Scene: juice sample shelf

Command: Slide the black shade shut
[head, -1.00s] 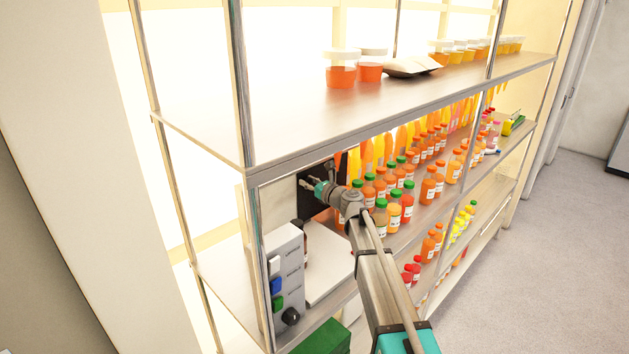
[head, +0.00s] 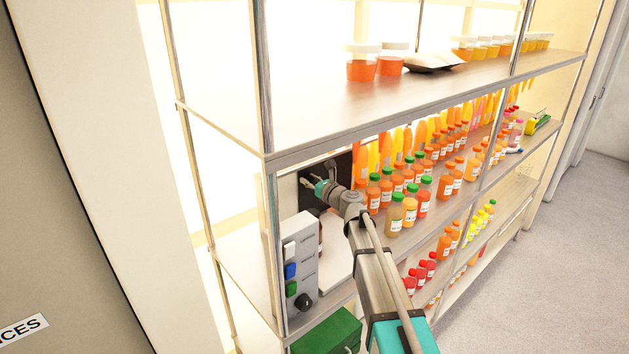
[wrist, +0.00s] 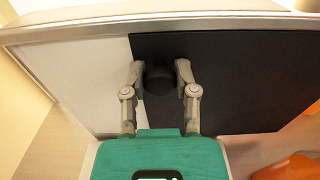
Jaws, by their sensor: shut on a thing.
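The black shade (wrist: 245,80) is a flat dark panel under the shelf edge. It fills the right of the wrist view, and its left edge lies just left of the knob. In the head view part of the shade (head: 342,162) shows behind my gripper (head: 308,181). A round black knob (wrist: 158,83) stands out from the shade near its left edge. My gripper (wrist: 160,75) is shut on this knob, one finger on each side. A pale area (wrist: 80,80) lies left of the shade.
A grey box with coloured buttons (head: 300,262) stands below and left of my gripper. Juice bottles (head: 395,212) crowd the shelf to the right, close to my arm. A green box (head: 328,332) is lower down. Shelf posts (head: 262,80) bound the bay.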

